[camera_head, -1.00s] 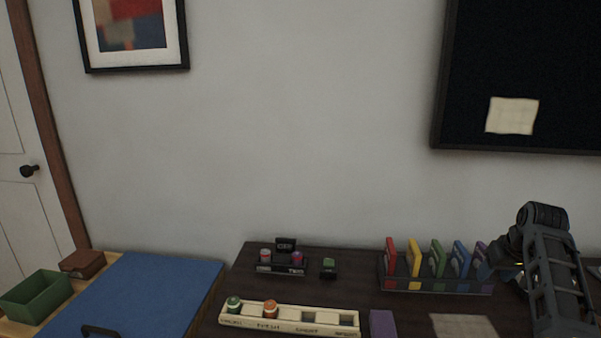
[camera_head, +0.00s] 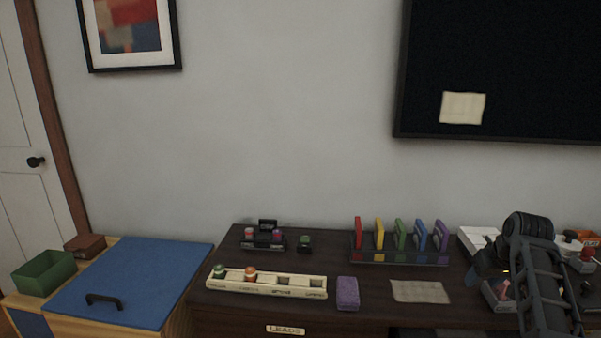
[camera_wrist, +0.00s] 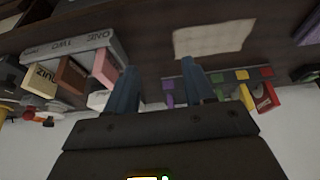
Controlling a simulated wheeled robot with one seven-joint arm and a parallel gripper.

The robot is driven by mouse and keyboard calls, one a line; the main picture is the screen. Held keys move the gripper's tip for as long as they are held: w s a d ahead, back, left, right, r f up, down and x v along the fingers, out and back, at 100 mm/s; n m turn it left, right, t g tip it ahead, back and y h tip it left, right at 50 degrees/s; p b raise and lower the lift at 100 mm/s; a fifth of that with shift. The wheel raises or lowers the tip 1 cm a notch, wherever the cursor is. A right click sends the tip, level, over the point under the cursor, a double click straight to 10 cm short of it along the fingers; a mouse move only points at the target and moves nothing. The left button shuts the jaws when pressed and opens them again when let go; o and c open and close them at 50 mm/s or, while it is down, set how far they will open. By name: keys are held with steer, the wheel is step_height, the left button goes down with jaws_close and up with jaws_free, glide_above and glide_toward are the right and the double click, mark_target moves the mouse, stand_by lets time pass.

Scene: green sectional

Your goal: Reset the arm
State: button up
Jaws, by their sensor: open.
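My arm stands at the right of the head view, over the right part of the dark desk (camera_head: 370,308). My gripper (camera_wrist: 158,85) shows in the wrist view with its two fingers apart and nothing between them. In the head view its fingertips are hard to make out against the clutter. The wrist view looks upside down, with a pale flat sheet (camera_wrist: 213,38) beyond the fingers. A grey tray (camera_wrist: 68,45) with several small boxes lies to the left of the fingers there.
A rack (camera_head: 398,256) of coloured cards stands at the desk's back. A cream tray (camera_head: 268,290), a purple block (camera_head: 347,292) and a pale sheet (camera_head: 420,291) lie in front. A blue-topped cabinet (camera_head: 140,280) with a green box (camera_head: 44,273) is left. Bare desk surrounds the sheet.

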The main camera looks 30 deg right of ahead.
steer(key=s+a+f+n+t+h, duration=0.1)
steer(key=s+a+f+t, duration=0.15)
steer(key=a+f, duration=1)
steer(key=s+a+n+t, duration=0.1)
steer(key=s+a, duration=0.4)
steer(key=a, duration=0.3)
steer(key=s+a+n+t, duration=0.1)
steer(key=s+a, duration=0.3)
steer(key=a, duration=0.4)
steer(key=s+a+r+t, duration=0.2)
steer(key=s+a, duration=0.5)
steer(key=s+a+r+n+t+y, duration=0.1)
steer(key=s+a+r+t, duration=0.1)
steer(key=s+a+r, duration=0.3)
steer(key=s+a+r+n+t+y, duration=0.2)
steer(key=s+a+r, duration=0.2)
steer(key=s+r, duration=0.7)
step_height(320, 180, up, 3)
steer(key=shift+a+r+y, duration=0.15)
steer(key=shift+a+y, duration=0.15)
steer(key=shift+a, duration=0.05)
